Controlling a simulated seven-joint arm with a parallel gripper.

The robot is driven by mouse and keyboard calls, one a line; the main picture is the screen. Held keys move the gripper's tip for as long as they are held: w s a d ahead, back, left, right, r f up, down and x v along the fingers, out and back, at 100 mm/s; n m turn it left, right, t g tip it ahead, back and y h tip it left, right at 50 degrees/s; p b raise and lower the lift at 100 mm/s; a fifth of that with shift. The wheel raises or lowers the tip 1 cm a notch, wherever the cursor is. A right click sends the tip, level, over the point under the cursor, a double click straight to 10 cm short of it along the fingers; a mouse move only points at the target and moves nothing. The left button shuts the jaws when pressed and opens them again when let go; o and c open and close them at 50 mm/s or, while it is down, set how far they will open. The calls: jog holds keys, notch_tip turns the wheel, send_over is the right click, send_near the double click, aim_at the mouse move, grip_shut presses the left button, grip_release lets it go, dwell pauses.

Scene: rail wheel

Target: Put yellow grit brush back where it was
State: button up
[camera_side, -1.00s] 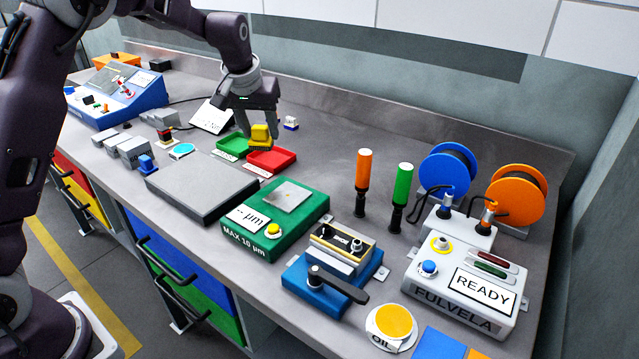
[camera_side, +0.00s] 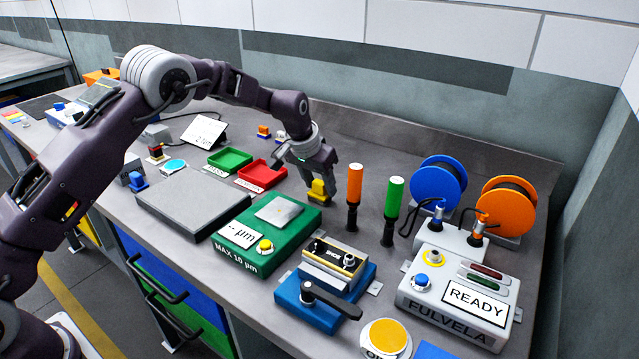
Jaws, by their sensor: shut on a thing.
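The yellow grit brush (camera_side: 317,189) is a small yellow block with a darker yellow lower part. My gripper (camera_side: 322,180) is shut on it from above, fingers pointing down. The brush is low over the grey bench, right of the red tray (camera_side: 262,172), behind the green gauge box and left of the orange-handled tool. I cannot tell whether its underside touches the bench. My fingers hide part of its top and back.
A green tray (camera_side: 229,161) sits left of the red one. The orange-handled tool (camera_side: 354,185) and green-handled tool (camera_side: 393,200) stand upright close by. The green gauge box (camera_side: 268,236) is in front. A small orange-topped block (camera_side: 264,131) stands at the back.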

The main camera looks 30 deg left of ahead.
jog(key=o, duration=1.3)
jog(key=shift+f, duration=0.1)
jog(key=s+f+v, duration=0.1)
jog(key=s+v, duration=0.2)
jog(key=v, duration=1.9)
jog(key=s+r, duration=0.2)
jog(key=s, duration=0.5)
jog(key=s+r, duration=0.3)
jog(key=s, duration=0.4)
jog(key=shift+t, duration=0.5)
jog(key=s+f, duration=0.1)
jog(key=s, duration=0.5)
jog(key=s+f, duration=0.2)
jog(key=s, duration=0.5)
jog(key=s+f, duration=0.2)
jog(key=s, duration=0.5)
jog(key=shift+s+a+f, duration=0.15)
jog(key=shift+a+f, duration=0.05)
